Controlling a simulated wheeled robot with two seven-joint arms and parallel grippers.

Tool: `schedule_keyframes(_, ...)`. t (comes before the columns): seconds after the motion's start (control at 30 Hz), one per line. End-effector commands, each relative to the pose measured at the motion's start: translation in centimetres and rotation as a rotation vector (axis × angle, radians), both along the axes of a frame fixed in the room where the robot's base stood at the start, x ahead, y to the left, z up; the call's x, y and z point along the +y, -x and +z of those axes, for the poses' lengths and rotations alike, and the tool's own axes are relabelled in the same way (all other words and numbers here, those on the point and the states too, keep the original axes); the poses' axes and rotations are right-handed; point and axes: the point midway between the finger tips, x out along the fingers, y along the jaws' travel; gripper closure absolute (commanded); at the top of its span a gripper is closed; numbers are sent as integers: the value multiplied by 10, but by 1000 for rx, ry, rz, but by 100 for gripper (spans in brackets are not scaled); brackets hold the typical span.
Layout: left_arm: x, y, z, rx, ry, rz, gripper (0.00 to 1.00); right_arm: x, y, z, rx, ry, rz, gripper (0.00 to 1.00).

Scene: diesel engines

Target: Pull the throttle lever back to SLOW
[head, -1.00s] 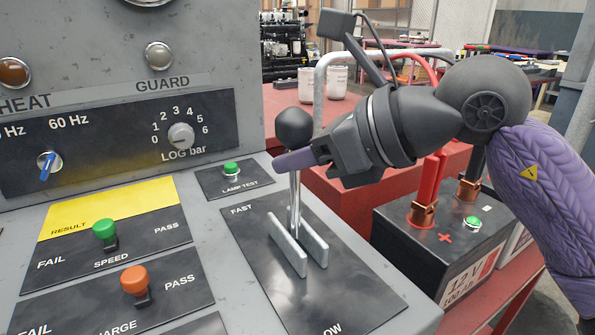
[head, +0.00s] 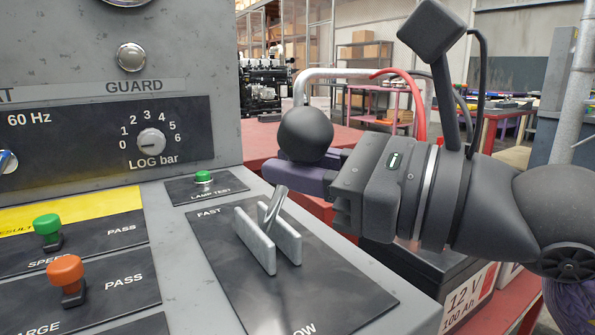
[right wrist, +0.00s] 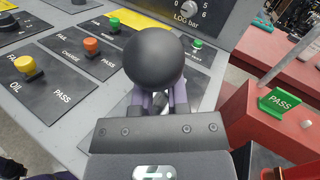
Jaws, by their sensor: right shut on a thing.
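The throttle lever has a black ball knob (head: 305,133) and a metal shaft (head: 273,207). The shaft rises between two grey guide plates on a black panel (head: 325,285) marked FAST at its far end; at its near end only "OW" shows. The shaft leans to the upper right in the head view. My right gripper (head: 300,174) is shut on the shaft just below the knob, its purple fingers partly hidden by the knob and gripper body. In the right wrist view the knob (right wrist: 154,58) sits above the fingers (right wrist: 160,101). My left gripper is not in view.
A LAMP TEST button (head: 203,177) lies left of the lever. Green (head: 47,226) and orange (head: 66,272) switches stand further left. A LOG bar dial (head: 151,141) is on the upright panel. A 12 V battery (head: 465,295) stands to the right of the console.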

Motion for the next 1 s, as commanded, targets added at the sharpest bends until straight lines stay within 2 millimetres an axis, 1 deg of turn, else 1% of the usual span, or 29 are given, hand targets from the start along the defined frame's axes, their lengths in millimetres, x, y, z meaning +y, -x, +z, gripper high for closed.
schedule_keyframes(0.03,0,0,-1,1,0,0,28,1,3,3,-14,-10,7,100)
schedule_keyframes(0.23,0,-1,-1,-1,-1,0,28,0,3,3,-18,-13,7,100)
schedule_keyframes(0.43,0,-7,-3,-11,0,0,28,0,3,3,-18,-12,7,100)
schedule_keyframes(0.47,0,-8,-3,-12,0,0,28,0,3,3,-18,-12,7,79)
schedule_keyframes(0.5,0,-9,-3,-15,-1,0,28,1,3,3,-17,-13,7,71)
schedule_keyframes(0.57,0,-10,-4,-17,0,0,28,0,3,3,-17,-12,7,58)
schedule_keyframes(0.6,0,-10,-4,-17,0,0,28,0,3,3,-15,-11,6,50)
schedule_keyframes(0.63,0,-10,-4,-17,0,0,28,0,2,3,-15,-11,5,43)
schedule_keyframes(0.67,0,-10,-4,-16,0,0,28,0,2,2,-15,-10,5,39)
schedule_keyframes(1.0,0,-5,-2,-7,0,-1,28,0,1,0,-10,-6,2,39)
